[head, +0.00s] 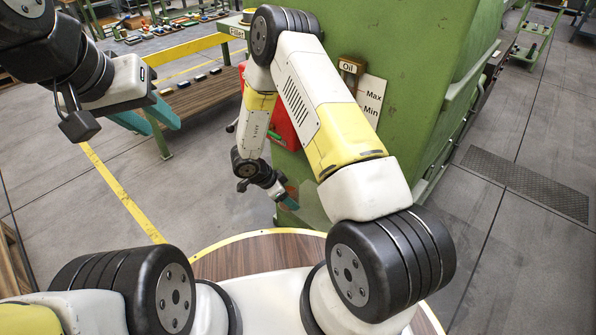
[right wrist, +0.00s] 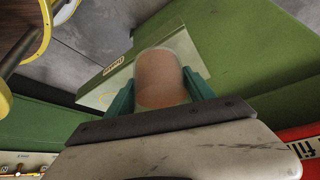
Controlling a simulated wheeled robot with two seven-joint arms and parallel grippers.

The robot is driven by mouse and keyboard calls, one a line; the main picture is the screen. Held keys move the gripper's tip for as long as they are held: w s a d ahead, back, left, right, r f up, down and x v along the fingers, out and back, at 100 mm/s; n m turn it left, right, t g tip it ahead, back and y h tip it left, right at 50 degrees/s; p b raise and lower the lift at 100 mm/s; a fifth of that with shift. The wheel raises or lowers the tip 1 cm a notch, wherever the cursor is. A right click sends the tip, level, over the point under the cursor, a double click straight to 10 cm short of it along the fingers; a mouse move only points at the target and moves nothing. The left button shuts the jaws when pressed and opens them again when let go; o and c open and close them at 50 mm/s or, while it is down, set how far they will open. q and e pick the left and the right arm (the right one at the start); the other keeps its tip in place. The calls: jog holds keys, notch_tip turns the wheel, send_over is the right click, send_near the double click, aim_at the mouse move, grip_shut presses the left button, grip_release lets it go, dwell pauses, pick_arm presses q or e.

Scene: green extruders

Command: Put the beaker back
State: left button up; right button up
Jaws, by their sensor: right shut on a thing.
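The beaker (right wrist: 160,80) shows in the right wrist view as a translucent cup with reddish-brown contents. It sits between the two teal fingers of my right gripper (right wrist: 159,94), which is shut on it. In the head view my right gripper (head: 287,201) is low beside the green machine (head: 400,65), partly hidden by its own arm; the beaker is hard to make out there. Behind the beaker, the right wrist view shows a pale plate with a small label (right wrist: 113,67), too blurred to read. My left gripper (head: 147,119) is at the upper left, its teal fingers apart and empty.
An oil gauge plate marked Max and Min (head: 371,97) is on the machine's side. A red object (head: 283,124) stands against the machine, partly behind my right arm. A wooden bench (head: 196,94) stands behind my left gripper. Grey floor at the right is open, with a dark grating (head: 525,183).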

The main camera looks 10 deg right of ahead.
aim_at(292, 181)
jog(key=w+d, duration=0.1)
jog(key=d, duration=0.1)
jog(key=w+d, duration=0.1)
jog(key=d, duration=0.1)
jog(key=w+d, duration=0.2)
jog(key=shift+d+f, duration=0.25)
jog(key=shift+f, duration=0.1)
jog(key=shift+d+f, duration=0.15)
jog(key=shift+f, duration=0.75)
jog(key=shift+d+f, duration=0.1)
jog(key=shift+f, duration=0.75)
jog(key=shift+f, duration=0.1)
jog(key=o, duration=1.8)
jog(key=v, duration=1.2)
